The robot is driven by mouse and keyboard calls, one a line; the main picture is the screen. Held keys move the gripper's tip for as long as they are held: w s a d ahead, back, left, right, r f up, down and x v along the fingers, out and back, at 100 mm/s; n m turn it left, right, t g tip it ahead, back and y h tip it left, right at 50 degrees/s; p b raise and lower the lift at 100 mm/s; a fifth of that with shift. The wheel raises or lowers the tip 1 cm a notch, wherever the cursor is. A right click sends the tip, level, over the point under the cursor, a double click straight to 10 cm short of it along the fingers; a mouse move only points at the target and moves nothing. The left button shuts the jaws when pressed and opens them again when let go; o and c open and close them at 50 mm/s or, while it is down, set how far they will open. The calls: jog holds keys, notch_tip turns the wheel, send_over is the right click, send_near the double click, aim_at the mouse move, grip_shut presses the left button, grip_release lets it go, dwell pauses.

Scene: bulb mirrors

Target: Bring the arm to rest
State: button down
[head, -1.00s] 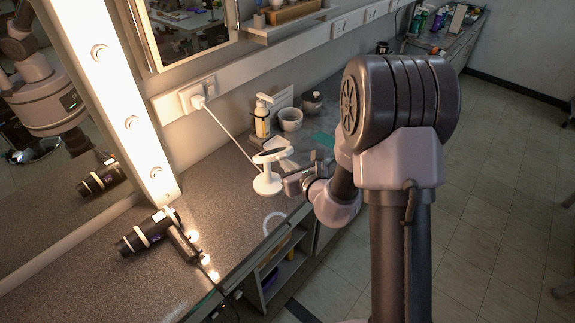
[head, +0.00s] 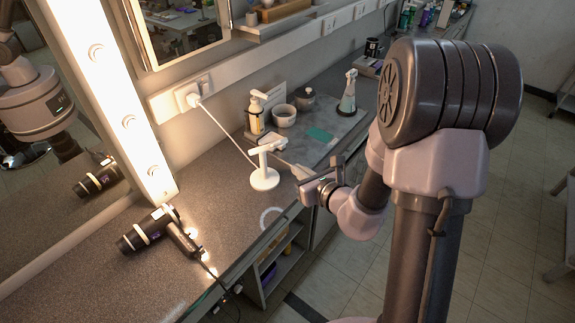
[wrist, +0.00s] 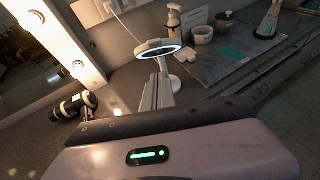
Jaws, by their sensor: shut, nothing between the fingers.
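A small white mirror on a round-based stand (head: 264,180) stands upright on the counter. In the head view its head is nearly edge-on, like a short bar on the post. In the wrist view the mirror's head (wrist: 158,48) shows as an oval with a bright ring around a dark face. My gripper (head: 287,166) is just right of the stand, low over the counter's front part, with its fingers pointing toward it. In the wrist view my gripper (wrist: 157,84) is shut and empty, its fingers below the mirror head. I cannot tell the exact gap to the stand.
A hair dryer (head: 160,232) lies at the left on the counter. A pump bottle (head: 256,114), a bowl (head: 284,116) and a spray bottle (head: 348,95) stand behind. A white cable runs from the wall socket (head: 190,95) to the mirror.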

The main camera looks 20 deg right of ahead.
jog(key=s+a+r+n+g+y+b, duration=0.35)
jog(key=s+a+n, duration=0.3)
jog(key=a, duration=0.25)
jog(key=s+a+r+n+g+y+b, duration=0.2)
jog(key=s+a+r+n+y, duration=0.2)
jog(key=s+a+n, duration=0.3)
jog(key=s+f+n+g+h+b, duration=0.3)
jog(key=s+n+g+h, duration=0.1)
jog(key=s+n, duration=0.7)
jog(key=s+d+n+t+h+b, duration=0.1)
jog(key=d+n+h, duration=0.3)
jog(key=d, duration=0.4)
jog(key=shift+s+r+t+h+b, duration=0.3)
jog(key=shift+s+r+t+h, duration=0.05)
jog(key=shift+t, duration=0.2)
